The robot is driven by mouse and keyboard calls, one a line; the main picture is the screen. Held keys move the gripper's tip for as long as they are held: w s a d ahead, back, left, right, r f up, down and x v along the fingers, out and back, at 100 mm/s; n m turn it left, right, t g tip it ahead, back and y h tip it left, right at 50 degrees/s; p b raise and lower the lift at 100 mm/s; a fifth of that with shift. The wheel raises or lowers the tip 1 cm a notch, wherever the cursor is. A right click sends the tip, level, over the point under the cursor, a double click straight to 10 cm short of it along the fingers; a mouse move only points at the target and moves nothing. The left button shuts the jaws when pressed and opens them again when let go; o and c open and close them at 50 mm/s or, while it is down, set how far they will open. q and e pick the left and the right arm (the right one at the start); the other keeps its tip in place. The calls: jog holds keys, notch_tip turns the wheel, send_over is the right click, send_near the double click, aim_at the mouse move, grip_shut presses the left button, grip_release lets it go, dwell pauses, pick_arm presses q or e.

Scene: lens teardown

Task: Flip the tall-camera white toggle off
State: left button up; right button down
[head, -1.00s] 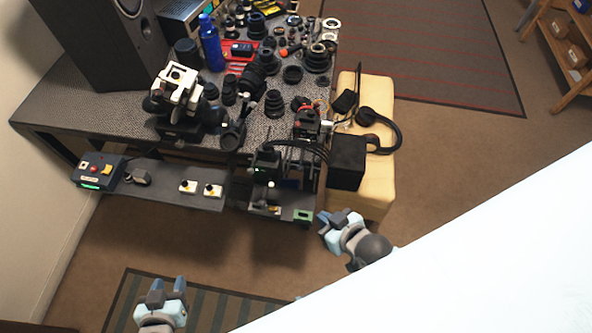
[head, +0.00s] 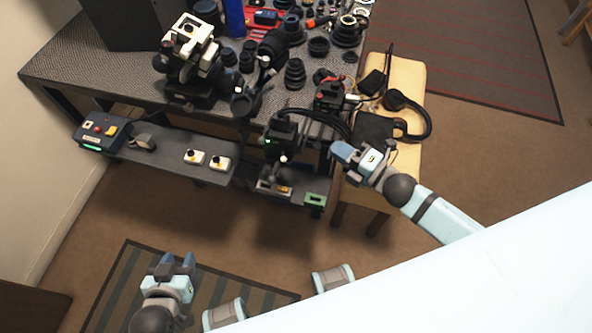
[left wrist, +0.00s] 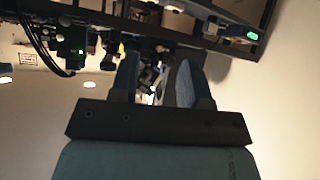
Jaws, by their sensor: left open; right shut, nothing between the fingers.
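A tall black camera-like device (head: 281,137) with a green light stands at the right end of the low shelf. A small white knob (head: 283,158), which looks like its toggle, shows on its front; which way it is set is too small to tell. My right gripper (head: 343,151) is shut and empty, to the right of the device and apart from it. My left gripper (head: 176,260) is open and empty above the striped mat, well in front of the shelf. The device also shows in the left wrist view (left wrist: 72,45), left of my open left fingers (left wrist: 163,78).
A bench (head: 60,72) crowded with lens parts stands behind. A tan stool (head: 408,75) holds headphones (head: 408,115).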

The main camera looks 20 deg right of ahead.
jog(key=d+f+n+g+y+b, duration=0.1)
jog(key=f+n+g+b, duration=0.1)
jog(key=n, duration=0.6)
jog(key=w+d+f+n+g+y+b, duration=0.1)
jog(key=n+g, duration=0.3)
jog(key=n, duration=0.4)
jog(key=d+f+n+g+y+b, duration=0.2)
jog(key=f+n+g+y+b, duration=0.1)
jog(key=n, duration=0.6)
jog(key=shift+w+d+g+b, duration=0.15)
jog(key=shift+w+g+b, duration=0.2)
jog(key=shift+b, duration=0.25)
jog(key=p, duration=0.1)
send_near(283, 156)
jog(key=f+x, duration=0.1)
jog(key=x, duration=0.4)
jog(key=shift+w+a, duration=0.1)
jog(key=shift+a, duration=0.7)
jog(key=shift+p, duration=0.3)
